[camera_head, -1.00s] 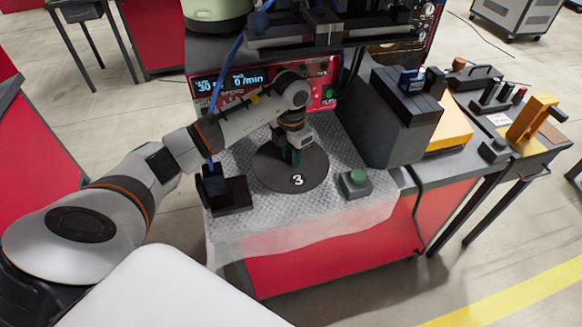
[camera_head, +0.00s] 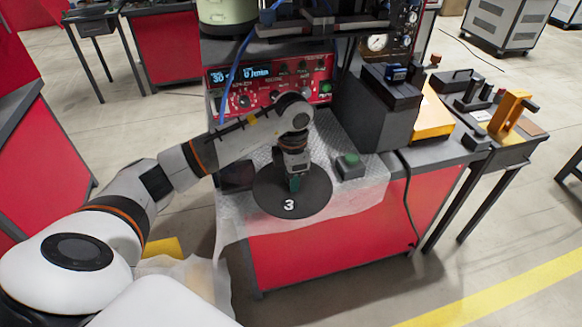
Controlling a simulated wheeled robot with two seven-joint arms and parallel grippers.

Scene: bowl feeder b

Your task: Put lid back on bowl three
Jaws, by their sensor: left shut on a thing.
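A dark round lid (camera_head: 268,200) with a white 3 on it shows in the middle of the head view. My left gripper (camera_head: 294,184) comes down on it from above and is shut on its small dark green handle. The lid appears level, over the front part of the metal-topped bench (camera_head: 372,178). I cannot tell its exact height above the bench. I see no open bowl; anything under the lid is hidden. My right gripper is out of view.
A green button box (camera_head: 349,166) sits close right of the lid. A black block (camera_head: 237,176) is partly hidden left of it. A red control panel (camera_head: 265,82) stands behind my arm. A tall dark box (camera_head: 378,110) is at right. A cable hangs at the bench's right.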

